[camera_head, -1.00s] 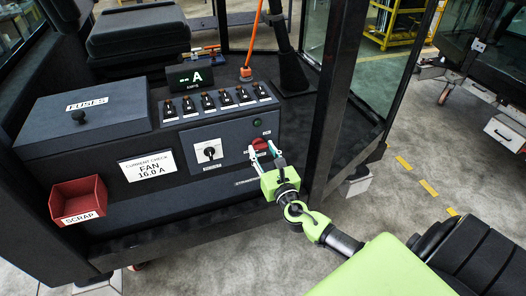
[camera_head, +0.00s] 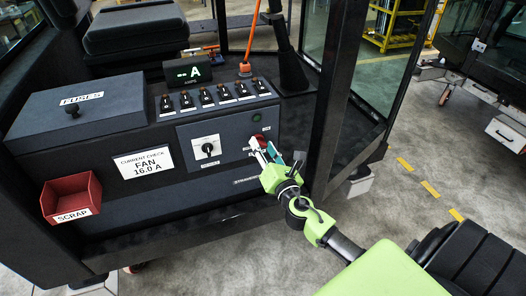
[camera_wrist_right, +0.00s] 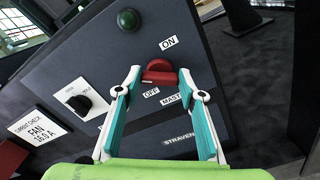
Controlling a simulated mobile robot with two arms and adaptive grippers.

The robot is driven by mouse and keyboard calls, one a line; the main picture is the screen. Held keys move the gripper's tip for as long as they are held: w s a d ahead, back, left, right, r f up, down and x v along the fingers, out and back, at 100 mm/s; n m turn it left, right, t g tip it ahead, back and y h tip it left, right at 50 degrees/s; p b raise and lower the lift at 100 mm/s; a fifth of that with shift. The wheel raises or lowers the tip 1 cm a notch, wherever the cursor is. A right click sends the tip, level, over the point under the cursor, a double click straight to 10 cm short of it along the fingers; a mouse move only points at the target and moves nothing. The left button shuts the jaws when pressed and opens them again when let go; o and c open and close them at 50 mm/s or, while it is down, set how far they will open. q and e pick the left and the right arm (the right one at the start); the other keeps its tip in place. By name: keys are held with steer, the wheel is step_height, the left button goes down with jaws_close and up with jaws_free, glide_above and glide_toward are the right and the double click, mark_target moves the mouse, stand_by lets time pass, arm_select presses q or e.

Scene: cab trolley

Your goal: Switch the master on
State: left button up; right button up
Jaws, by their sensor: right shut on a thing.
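The master switch is a red rotary knob (camera_head: 257,139) on the right part of the dark console's front. In the right wrist view the red knob (camera_wrist_right: 159,70) lies between my fingertips, with an ON label (camera_wrist_right: 168,42) above it and an OFF label (camera_wrist_right: 151,92) below. A partly covered label starting "MAST" (camera_wrist_right: 172,99) is beside the OFF label. My right gripper (camera_head: 262,144) is shut on the knob, one white and teal finger on each side. Whether the knob points to ON or OFF is hard to tell. My left gripper is out of view.
A black selector knob (camera_head: 208,149) on a white plate is left of the master switch, with a green button (camera_head: 257,118) above the switch. Several toggle switches (camera_head: 222,94) line the console top. A dark cab post (camera_head: 334,95) stands close right of my right arm.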

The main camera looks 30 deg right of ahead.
steer(key=m+b, duration=0.1)
steer(key=m, duration=0.4)
steer(key=shift+f+m+b, duration=0.15)
steer(key=shift+m+b, duration=0.15)
steer(key=m, duration=0.5)
steer(key=shift+d+m, duration=0.1)
steer(key=shift+m, duration=0.2)
steer(key=o, duration=1.1)
steer(key=shift+s+f, duration=0.1)
steer(key=v, duration=1.2)
